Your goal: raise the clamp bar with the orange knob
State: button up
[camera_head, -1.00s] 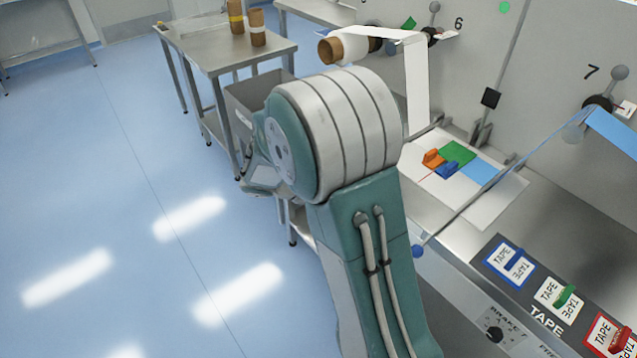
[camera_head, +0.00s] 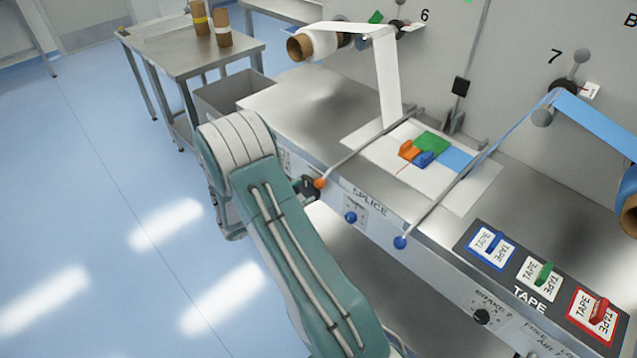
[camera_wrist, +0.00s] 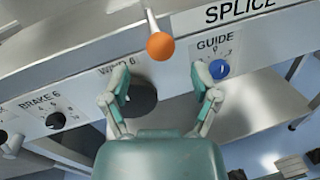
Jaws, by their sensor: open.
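The orange knob (camera_head: 319,183) is at the near end of a thin grey clamp bar (camera_head: 365,150) that slants back across the splice table, in the head view. In the wrist view the orange knob (camera_wrist: 160,46) is just beyond my gripper (camera_wrist: 163,90), between the lines of its two fingers. The bar (camera_wrist: 151,18) runs up out of the frame from it. My fingers are spread apart with nothing between them and appear not to touch the knob. In the head view my arm hides most of the gripper.
A blue guide knob (camera_wrist: 218,69) is near my right finger, and the dark WIND 6 knob (camera_wrist: 140,97) lies behind the left one. A second bar with a blue knob (camera_head: 400,242) is to the right. A tape panel (camera_head: 540,280) is at right. Floor at left is clear.

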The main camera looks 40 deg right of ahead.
aim_at(319, 182)
jog(key=d, duration=0.5)
jog(key=shift+s+d, duration=0.1)
jog(key=shift+s, duration=0.2)
grip_shut()
